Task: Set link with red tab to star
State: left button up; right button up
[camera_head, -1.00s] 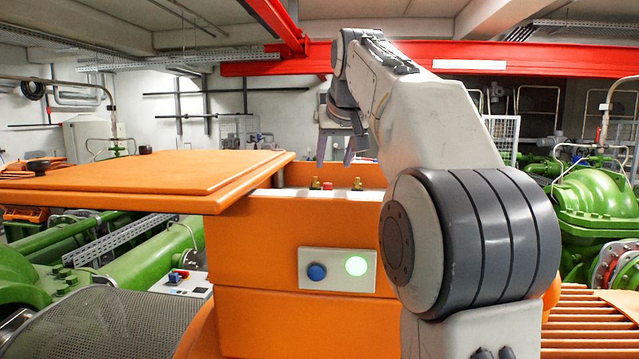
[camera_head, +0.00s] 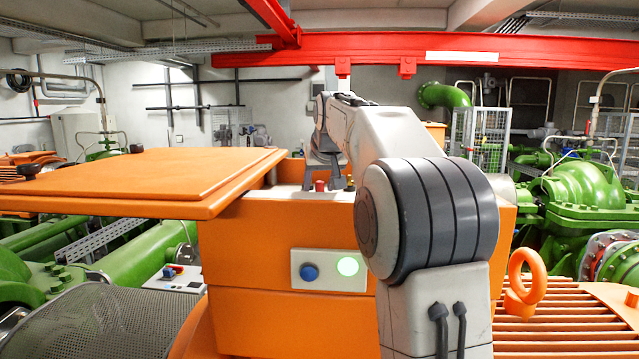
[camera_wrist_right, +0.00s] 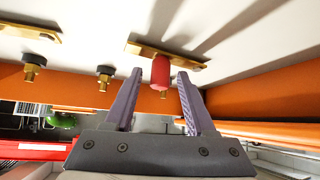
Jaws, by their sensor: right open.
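The link is a flat brass bar (camera_wrist_right: 188,60) with a red tab (camera_wrist_right: 160,72), on the pale panel inside the orange case in the right wrist view. The red tab also shows in the head view (camera_head: 320,186). My right gripper (camera_wrist_right: 160,80) is open, its two purple-grey fingers on either side of the red tab in the picture. I cannot tell whether they touch it. In the head view my right gripper (camera_head: 326,182) is down in the case opening. Brass terminals (camera_wrist_right: 33,66) and (camera_wrist_right: 104,76) stand left of the tab. No star marking is readable.
Another brass bar (camera_wrist_right: 25,31) lies at the upper left of the wrist view. The orange case lid (camera_head: 140,175) juts out left of the opening.

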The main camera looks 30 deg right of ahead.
grip_shut()
jog(key=shift+w+d+n+y+p, duration=0.15)
jog(key=shift+n+y+p, duration=0.15)
jog(key=shift+w+n, duration=0.15)
jog(key=shift+n, duration=0.25)
grip_release()
jog(key=shift+r, duration=0.1)
jog(key=shift+s+r, duration=0.25)
jog(key=shift+s, duration=0.1)
jog(key=b+v, duration=0.2)
jog(key=v, duration=0.7)
jog(key=shift+s+r, duration=0.15)
jog(key=shift+s, duration=0.1)
